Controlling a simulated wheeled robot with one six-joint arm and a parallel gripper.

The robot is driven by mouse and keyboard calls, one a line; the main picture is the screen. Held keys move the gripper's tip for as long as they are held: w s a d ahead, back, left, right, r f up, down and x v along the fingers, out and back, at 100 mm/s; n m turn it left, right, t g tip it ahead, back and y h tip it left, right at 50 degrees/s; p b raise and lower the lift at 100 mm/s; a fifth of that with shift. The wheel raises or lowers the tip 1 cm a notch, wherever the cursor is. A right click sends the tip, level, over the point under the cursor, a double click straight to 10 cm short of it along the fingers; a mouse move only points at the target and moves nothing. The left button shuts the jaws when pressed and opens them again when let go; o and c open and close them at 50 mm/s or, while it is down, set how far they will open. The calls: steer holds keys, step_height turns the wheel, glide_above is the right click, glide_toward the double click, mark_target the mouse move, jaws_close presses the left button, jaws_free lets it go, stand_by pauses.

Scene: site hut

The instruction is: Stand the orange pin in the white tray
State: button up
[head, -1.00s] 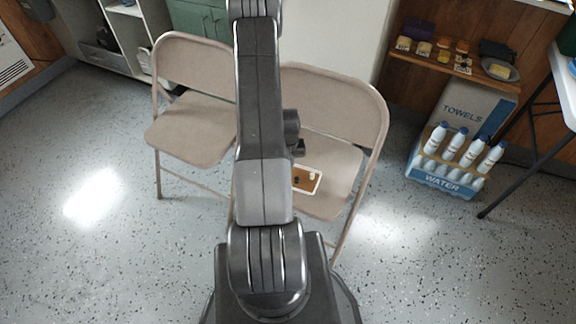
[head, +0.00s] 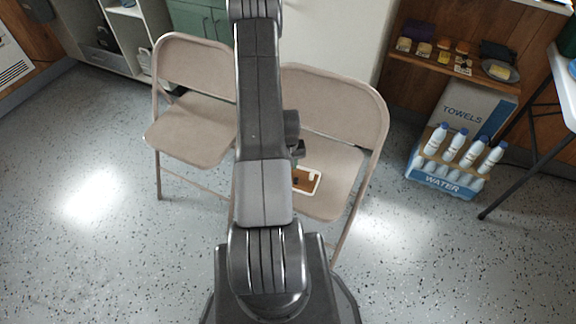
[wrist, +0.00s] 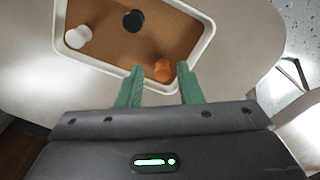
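The white tray (wrist: 206,44) has a white rim and a brown floor. It lies on a beige chair seat, and in the head view the tray (head: 318,180) is partly hidden by my arm. The orange pin (wrist: 162,70) is inside the tray near its near rim and looks upright. A black pin (wrist: 133,20) and a white pin (wrist: 78,37) also stand in the tray. My gripper (wrist: 160,69) has two green fingers, spread apart. The orange pin shows between the fingertips, with clear gaps on both sides.
The tray's folding chair (head: 335,100) has a raised backrest. A second folding chair (head: 190,125) stands to its left. A wooden shelf (head: 450,72) with small items and a water crate (head: 443,182) are at the right. The speckled floor is open on both sides.

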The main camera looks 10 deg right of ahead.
step_height(320, 180, up, 11)
steer(key=p, duration=0.1)
steer(key=shift+r, duration=0.15)
stand_by(0.3)
